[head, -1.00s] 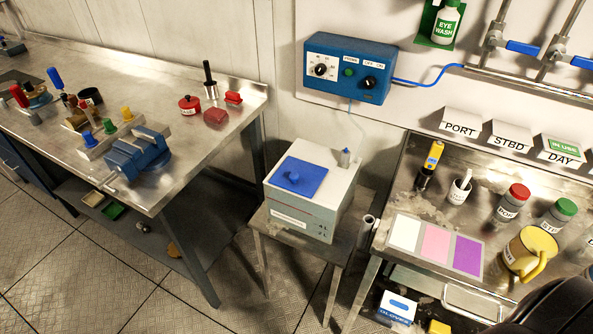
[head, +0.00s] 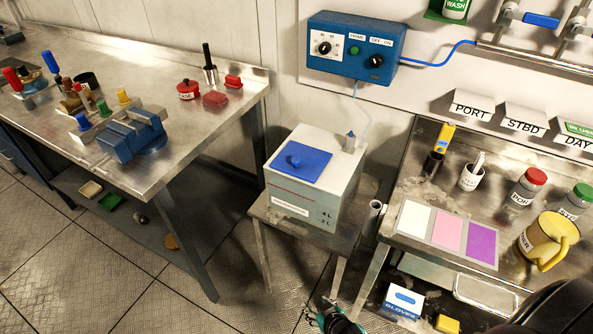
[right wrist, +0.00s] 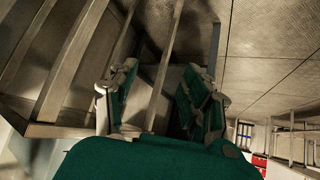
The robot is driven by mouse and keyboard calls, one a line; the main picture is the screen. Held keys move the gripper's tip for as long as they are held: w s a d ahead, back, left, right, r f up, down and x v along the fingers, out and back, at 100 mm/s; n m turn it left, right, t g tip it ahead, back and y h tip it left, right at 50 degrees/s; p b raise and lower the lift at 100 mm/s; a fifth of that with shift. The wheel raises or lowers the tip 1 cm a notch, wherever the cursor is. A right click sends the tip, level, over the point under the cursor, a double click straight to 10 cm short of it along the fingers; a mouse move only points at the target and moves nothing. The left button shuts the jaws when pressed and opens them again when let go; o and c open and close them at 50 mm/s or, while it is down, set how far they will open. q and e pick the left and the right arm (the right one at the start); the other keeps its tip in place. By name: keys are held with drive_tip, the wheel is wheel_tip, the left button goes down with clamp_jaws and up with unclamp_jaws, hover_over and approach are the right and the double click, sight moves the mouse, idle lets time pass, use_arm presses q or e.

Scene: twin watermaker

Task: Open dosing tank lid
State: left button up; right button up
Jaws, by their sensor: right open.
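The dosing tank (head: 318,204) is a pale box on a small metal stand in the middle of the head view. Its square blue lid (head: 313,170) with a round knob (head: 293,161) lies flat and closed on top. My right gripper (head: 327,306) shows at the bottom edge of the head view, low in front of the stand and well apart from the lid. In the right wrist view its two green fingers (right wrist: 158,78) are spread, with nothing between them. My left gripper is in neither view.
A metal workbench (head: 190,130) with a blue vise (head: 132,136) stands at left. At right, a bench holds colored cards (head: 447,233), bottles and a yellow jug (head: 546,242). A blue control box (head: 350,52) hangs above the tank. A pipe end (head: 374,212) stands beside the stand.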

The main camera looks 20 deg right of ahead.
drive_tip(key=w+d+r+m+t+b, duration=0.1)
drive_tip(key=w+r+t+b, duration=0.3)
drive_tip(key=w+r, duration=0.8)
drive_tip(key=m+t+h+b, duration=0.1)
drive_tip(key=t+h, duration=0.1)
drive_tip(key=t, duration=0.3)
approach(297, 163)
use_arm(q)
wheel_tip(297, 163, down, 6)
use_arm(e)
drive_tip(key=w, duration=0.7)
drive_tip(key=w+d, duration=0.1)
drive_tip(key=w, duration=0.3)
drive_tip(key=shift+w+d+r, duration=0.1)
drive_tip(key=shift+w, duration=0.1)
drive_tip(key=c, duration=0.9)
clamp_jaws()
drive_tip(key=shift+w+f, duration=0.1)
drive_tip(key=shift+f, duration=0.1)
